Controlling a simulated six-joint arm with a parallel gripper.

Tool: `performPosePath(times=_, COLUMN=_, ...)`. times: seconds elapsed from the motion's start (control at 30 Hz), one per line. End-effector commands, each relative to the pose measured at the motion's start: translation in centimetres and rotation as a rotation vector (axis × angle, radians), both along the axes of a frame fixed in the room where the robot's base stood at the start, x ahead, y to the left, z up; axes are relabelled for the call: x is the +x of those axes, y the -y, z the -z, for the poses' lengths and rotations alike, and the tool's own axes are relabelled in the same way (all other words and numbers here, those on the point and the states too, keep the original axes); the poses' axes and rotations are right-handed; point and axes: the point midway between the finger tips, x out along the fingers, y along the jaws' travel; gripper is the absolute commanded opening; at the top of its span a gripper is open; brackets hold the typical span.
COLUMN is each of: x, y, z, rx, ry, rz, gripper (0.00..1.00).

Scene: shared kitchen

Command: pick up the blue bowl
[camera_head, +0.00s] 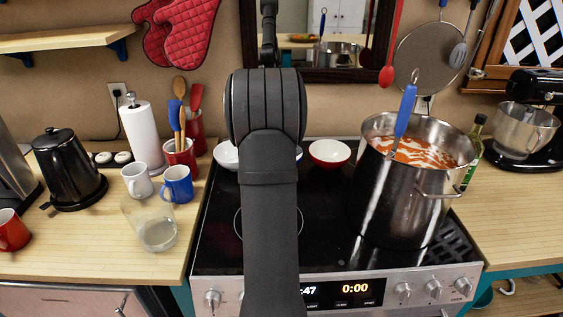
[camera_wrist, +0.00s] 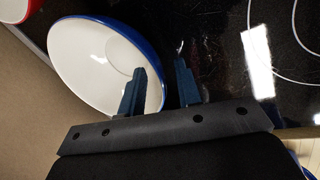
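The blue bowl (camera_wrist: 88,62), white inside with a blue rim, lies at the upper left of the wrist view on the black stovetop. In the head view my arm hides nearly all of it; only a sliver (camera_head: 299,153) shows. My gripper (camera_wrist: 161,68) is open at the bowl's edge. One finger overlaps the white inside and the other is past the blue rim, over the black surface. The rim runs between the fingers, and I cannot tell whether either touches it. My gripper is hidden behind my arm in the head view.
A red bowl (camera_head: 329,153) stands close right of the blue bowl, and a whitish bowl (camera_head: 226,156) stands left. A large steel pot (camera_head: 400,205) with red food stands on the right of the stove (camera_head: 320,215). Mugs and a glass jar (camera_head: 157,232) stand on the left counter.

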Motion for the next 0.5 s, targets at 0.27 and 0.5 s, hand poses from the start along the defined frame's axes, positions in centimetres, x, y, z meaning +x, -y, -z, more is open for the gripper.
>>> performPosePath(times=0.27, x=0.17, y=0.05, z=0.43, rx=0.0, ry=0.001, rz=0.0, gripper=0.27)
performPosePath(times=0.5, x=0.16, y=0.03, z=0.41, rx=0.0, ry=0.001, rz=0.0, gripper=0.0)
